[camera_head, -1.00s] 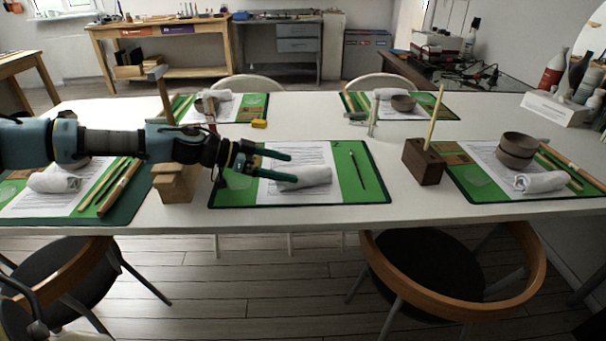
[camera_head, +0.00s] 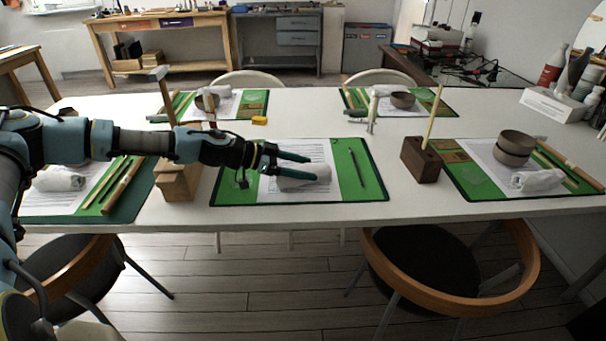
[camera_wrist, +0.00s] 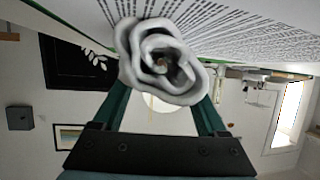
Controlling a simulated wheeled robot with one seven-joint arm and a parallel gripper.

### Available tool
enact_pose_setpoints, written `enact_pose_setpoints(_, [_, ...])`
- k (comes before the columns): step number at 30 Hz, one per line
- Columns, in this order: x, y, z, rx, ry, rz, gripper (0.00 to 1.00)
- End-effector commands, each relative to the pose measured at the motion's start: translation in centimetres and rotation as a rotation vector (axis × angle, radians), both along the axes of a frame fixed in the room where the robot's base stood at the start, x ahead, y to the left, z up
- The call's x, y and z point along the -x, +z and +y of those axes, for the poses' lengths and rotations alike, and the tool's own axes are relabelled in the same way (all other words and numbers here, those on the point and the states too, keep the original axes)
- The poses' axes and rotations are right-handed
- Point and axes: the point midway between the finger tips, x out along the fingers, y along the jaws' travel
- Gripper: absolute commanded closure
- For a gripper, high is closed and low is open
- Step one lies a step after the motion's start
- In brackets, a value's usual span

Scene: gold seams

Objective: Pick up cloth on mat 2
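A rolled white cloth (camera_head: 296,184) lies on the front middle green mat (camera_head: 377,186), over a printed sheet. My gripper (camera_head: 313,169) is over this mat at the cloth, its two dark green fingers spread apart. In the head view the lower finger crosses in front of the cloth and hides part of it. In the wrist view the cloth (camera_wrist: 160,60) shows its spiral end between the fingers, and the gripper (camera_wrist: 161,98) has one finger on each side. The cloth hides the fingertips, so contact cannot be told.
A dark pencil-like tool (camera_head: 358,168) lies on the mat's right side. A wooden block stand (camera_head: 178,178) is close left, and a dark wooden block with a stick (camera_head: 420,160) stands right. A yellow item (camera_head: 259,120) lies behind. Other mats hold cloths and bowls.

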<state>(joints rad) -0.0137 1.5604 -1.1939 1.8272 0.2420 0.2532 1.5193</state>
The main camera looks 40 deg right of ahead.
Motion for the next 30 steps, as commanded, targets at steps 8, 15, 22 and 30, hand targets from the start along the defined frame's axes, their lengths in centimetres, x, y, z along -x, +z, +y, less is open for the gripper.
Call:
enact_pose_setpoints(8, [0.0,0.0,0.0,0.0,0.0,0.0,0.63])
enact_pose_setpoints(15, [0.0,0.0,0.0,0.0,0.0,0.0,0.8])
enact_pose_setpoints(22, [0.0,0.2,0.0,0.0,0.0,-0.001,0.8])
enact_pose_setpoints(30, [0.0,2.5,0.0,0.001,-0.002,-0.004,0.8])
